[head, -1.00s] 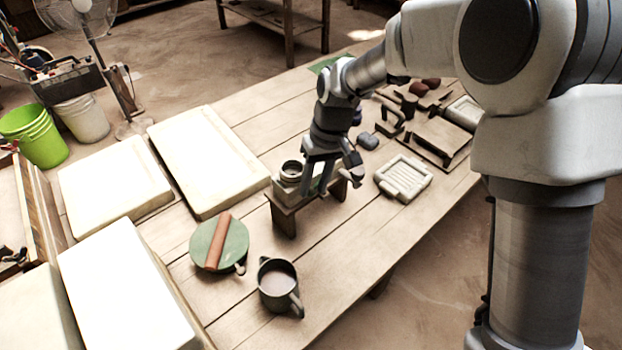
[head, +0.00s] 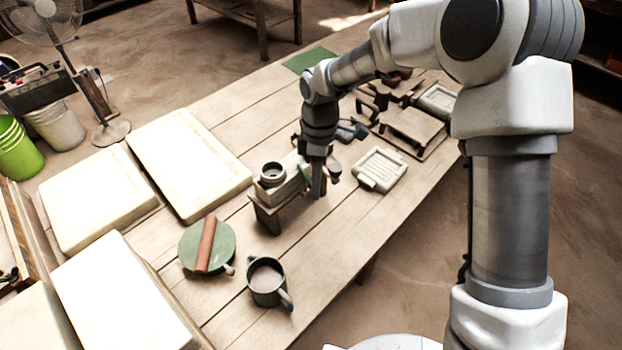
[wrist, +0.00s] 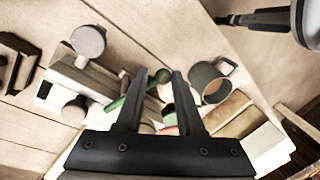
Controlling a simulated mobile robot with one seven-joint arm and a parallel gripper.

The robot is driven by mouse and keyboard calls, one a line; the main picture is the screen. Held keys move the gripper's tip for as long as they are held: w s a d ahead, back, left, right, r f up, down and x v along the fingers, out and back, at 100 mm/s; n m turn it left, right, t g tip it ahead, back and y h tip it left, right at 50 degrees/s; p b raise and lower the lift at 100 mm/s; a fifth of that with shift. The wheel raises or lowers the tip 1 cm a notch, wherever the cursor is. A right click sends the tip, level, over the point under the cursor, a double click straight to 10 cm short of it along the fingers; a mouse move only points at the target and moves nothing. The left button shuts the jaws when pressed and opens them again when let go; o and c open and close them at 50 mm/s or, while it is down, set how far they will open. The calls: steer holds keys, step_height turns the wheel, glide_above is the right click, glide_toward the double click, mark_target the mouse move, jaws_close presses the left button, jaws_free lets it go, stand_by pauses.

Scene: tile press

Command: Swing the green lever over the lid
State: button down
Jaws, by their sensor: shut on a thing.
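My gripper (head: 317,186) is at the right end of a small press (head: 270,212), fingers pointing down. In the wrist view, my gripper (wrist: 161,74) is shut on the green lever (wrist: 136,95), with the lever's rounded dark end between the fingertips. The lever extends left from the fingers towards the pale press body. In the head view only a sliver of the green lever (head: 305,171) shows beside my gripper. A dark round cup-like part (head: 272,174) sits on top of the press. I cannot clearly tell the lid from the press body.
A dark mug (head: 266,283) and a green disc (head: 222,250) with a brown roller (head: 206,244) stand in front of the press. Large pale slabs (head: 188,160) lie left. Bare planks surround the press.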

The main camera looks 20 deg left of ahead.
steer(key=shift+w+d+r+n+p, duration=0.1)
steer(key=shift+w+n+p, duration=0.3)
steer(key=shift+n, duration=0.6)
steer(key=shift+w+d+r+n+p, duration=0.1)
steer(key=shift+w+n+p, duration=0.3)
steer(key=shift+n, duration=0.6)
steer(key=shift+h, duration=0.3)
steer(key=c, duration=0.5)
jaws_free()
steer(key=shift+f, duration=0.1)
steer(key=shift+c, duration=0.2)
steer(key=shift+d, duration=0.1)
steer(key=p+v, duration=0.1)
steer(key=v, duration=1.6)
steer(key=shift+s, duration=0.2)
